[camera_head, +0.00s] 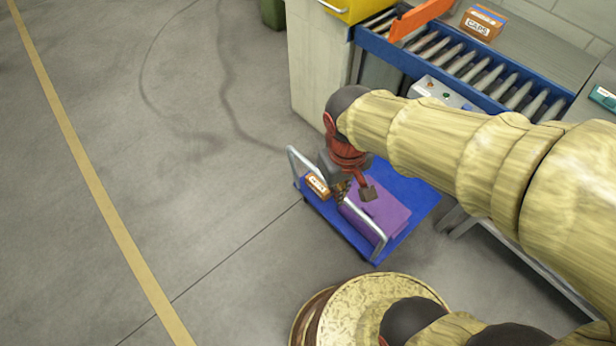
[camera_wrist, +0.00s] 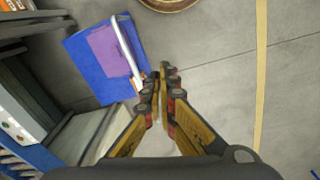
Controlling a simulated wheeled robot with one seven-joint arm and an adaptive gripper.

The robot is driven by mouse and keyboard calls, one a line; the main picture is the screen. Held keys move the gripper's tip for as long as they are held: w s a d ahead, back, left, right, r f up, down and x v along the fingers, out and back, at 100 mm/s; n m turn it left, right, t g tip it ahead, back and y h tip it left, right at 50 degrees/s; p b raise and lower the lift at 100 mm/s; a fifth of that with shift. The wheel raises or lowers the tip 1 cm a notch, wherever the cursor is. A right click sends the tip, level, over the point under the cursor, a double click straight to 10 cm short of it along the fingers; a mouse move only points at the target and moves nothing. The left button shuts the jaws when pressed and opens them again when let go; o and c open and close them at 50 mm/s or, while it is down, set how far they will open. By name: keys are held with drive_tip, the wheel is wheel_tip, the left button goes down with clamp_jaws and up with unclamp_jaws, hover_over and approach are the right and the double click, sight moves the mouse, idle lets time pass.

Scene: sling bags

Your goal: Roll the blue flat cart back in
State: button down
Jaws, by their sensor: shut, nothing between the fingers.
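The blue flat cart (camera_head: 416,196) stands on the floor with part of its deck beneath the conveyor side. Its silver handle (camera_head: 362,219) rises along the near left side. A purple item (camera_head: 388,216) and a small orange labelled box (camera_head: 317,186) show at the cart; the purple item lies on the deck. My gripper (camera_head: 353,192) is over the handle side of the cart. In the wrist view my fingertips (camera_wrist: 160,74) are together and empty, beside the handle (camera_wrist: 127,55); contact cannot be told. The blue deck (camera_wrist: 85,78) shows there to the left.
A blue-framed roller conveyor (camera_head: 480,70) and a pale cabinet (camera_head: 318,60) stand behind the cart. An orange box (camera_head: 482,22) sits on the grey bench. Open floor (camera_head: 220,200) with a yellow line (camera_head: 95,185) lies to the left.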

drive_tip(key=w+a+f+n+t+h+p, duration=0.15)
drive_tip(key=a+f+n+h, duration=0.35)
drive_tip(key=f, duration=0.7)
drive_tip(key=w+a+f+n+t+h+p, duration=0.1)
drive_tip(key=w+a+f+n+h, duration=0.15)
drive_tip(key=f+n, duration=0.6)
drive_tip(key=w+a+f+n+t+h+p, duration=0.1)
drive_tip(key=w+a+f+n+h, duration=0.3)
drive_tip(key=f, duration=1.1)
drive_tip(key=w+a+r+n+t, duration=0.1)
drive_tip(key=w+a+n+t, duration=0.4)
drive_tip(key=w, duration=0.4)
drive_tip(key=w+d+f+m+b, duration=0.1)
drive_tip(key=w+d+f+b, duration=0.1)
drive_tip(key=w+d, duration=0.6)
drive_tip(key=d+b, duration=0.1)
drive_tip(key=d, duration=0.2)
drive_tip(key=shift+w+f+t+h, duration=0.15)
drive_tip(key=shift+f+t+h, duration=0.05)
drive_tip(key=shift+t+h, duration=0.15)
drive_tip(key=shift+d, duration=0.1)
